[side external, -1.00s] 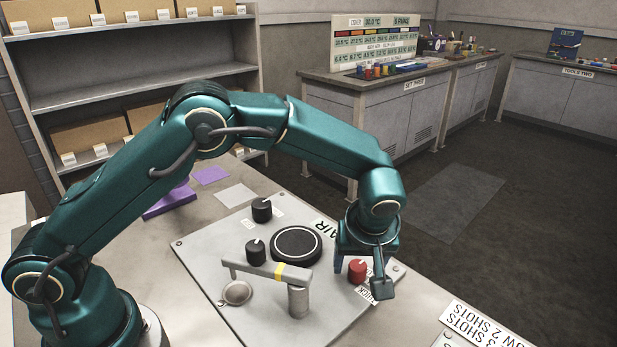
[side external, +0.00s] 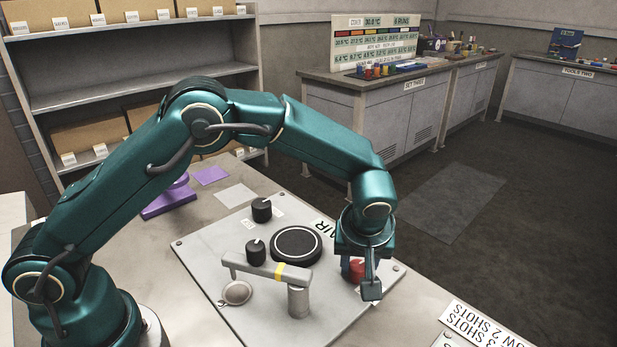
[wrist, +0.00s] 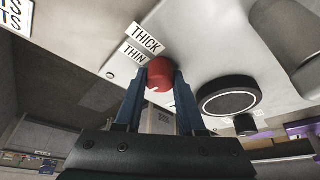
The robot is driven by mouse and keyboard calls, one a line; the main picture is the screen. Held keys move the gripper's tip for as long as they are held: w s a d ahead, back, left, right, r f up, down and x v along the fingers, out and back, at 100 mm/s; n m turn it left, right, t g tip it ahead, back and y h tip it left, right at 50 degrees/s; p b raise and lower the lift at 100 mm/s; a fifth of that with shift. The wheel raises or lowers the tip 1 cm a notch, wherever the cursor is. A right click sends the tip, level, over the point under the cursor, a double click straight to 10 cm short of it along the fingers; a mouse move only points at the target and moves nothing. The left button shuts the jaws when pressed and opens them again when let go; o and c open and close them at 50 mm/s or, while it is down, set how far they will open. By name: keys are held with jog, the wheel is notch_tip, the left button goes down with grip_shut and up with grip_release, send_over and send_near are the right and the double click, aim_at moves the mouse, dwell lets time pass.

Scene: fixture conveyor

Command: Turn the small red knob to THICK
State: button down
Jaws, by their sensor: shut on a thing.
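The small red knob (side external: 356,268) sits on the grey panel (side external: 215,247) near its right corner. My gripper (side external: 358,272) is lowered over the knob and partly hides it in the side view. In the wrist view my gripper's two blue fingers (wrist: 160,84) are shut on the red knob (wrist: 160,72), one on each side. The THICK label (wrist: 145,38) and the THIN label (wrist: 134,53) lie beside the knob on the panel. The knob's pointer mark is not visible, so I cannot tell which label it faces.
A black round disc (side external: 297,245) and two black knobs (side external: 262,210) (side external: 256,252) stand on the panel. A grey post with a horizontal arm (side external: 268,270) and a small round strainer (side external: 236,292) are at the front. Purple items (side external: 168,201) lie behind the panel.

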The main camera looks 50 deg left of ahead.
jog(key=m+h, duration=0.1)
jog(key=m, duration=0.2)
jog(key=m+h, duration=0.1)
jog(key=m, duration=0.2)
jog(key=shift+t, duration=0.4)
jog(key=m+h, duration=0.2)
jog(key=m, duration=0.3)
jog(key=m+h, duration=0.1)
jog(key=m, duration=0.2)
jog(key=m+g+h, duration=0.1)
jog(key=m, duration=0.2)
jog(key=m+g, duration=0.1)
jog(key=m, duration=0.2)
jog(key=m+g+h, duration=0.1)
jog(key=m, duration=0.1)
jog(key=shift+m, duration=0.4)
jog(key=c, duration=0.5)
grip_release()
